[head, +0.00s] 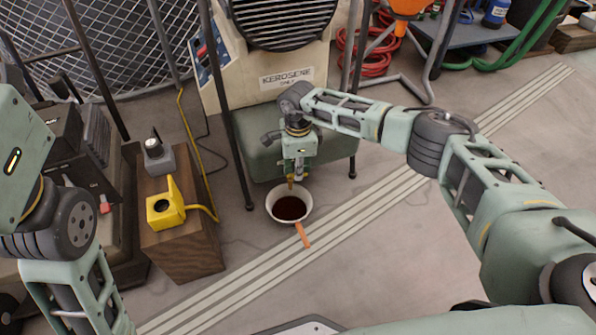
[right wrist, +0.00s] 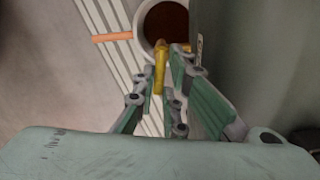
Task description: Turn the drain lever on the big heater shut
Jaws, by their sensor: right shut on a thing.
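The big heater is a cream unit with a dark round grille and a "KEROSENE ONLY" label (head: 287,78). Its green tank (head: 340,150) sits below on dark legs. My right gripper (head: 297,172) reaches down at the tank's front and is shut on the drain lever, a yellow-brass bar (right wrist: 160,68) between its fingers in the right wrist view. In the head view the gripper hides most of the lever, and a small brass part (head: 290,181) shows just below. Of my left arm only links show at the left; its gripper is out of view.
A wooden block (head: 190,255) with a yellow box (head: 164,210) and cord is at left. Red hose (head: 376,60) lies behind. Striped floor to the right is clear.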

